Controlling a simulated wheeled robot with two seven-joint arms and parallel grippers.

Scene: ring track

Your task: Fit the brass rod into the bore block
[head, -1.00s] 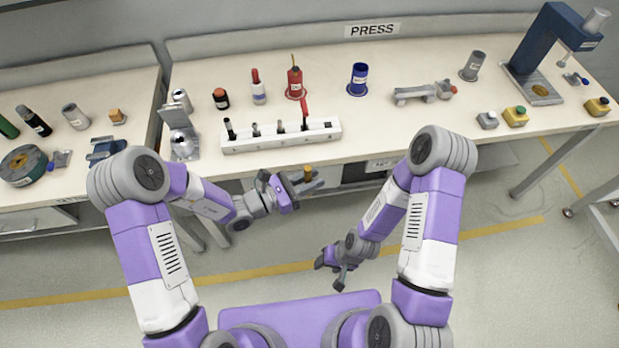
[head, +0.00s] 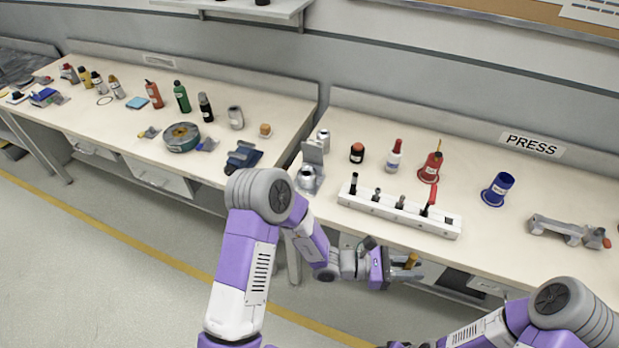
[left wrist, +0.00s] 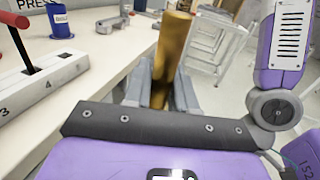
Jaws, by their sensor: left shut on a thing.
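The brass rod (head: 411,261) is between the fingers of my left gripper (head: 404,271), in front of the right workbench's front edge. In the left wrist view the rod (left wrist: 171,60) stands up between the grey fingers (left wrist: 165,90), tilted slightly. The left gripper is shut on it. I cannot tell for sure which item is the bore block. A dark blue fixture (head: 243,158) sits at the right end of the left bench. My right gripper is below the bottom edge of the head view; only part of that arm (head: 490,330) shows.
A silver lidded device (head: 309,170), a red can (head: 431,166) and a blue cup (head: 497,190) stand there. A gap separates the benches. The floor (head: 110,275) at lower left is clear.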

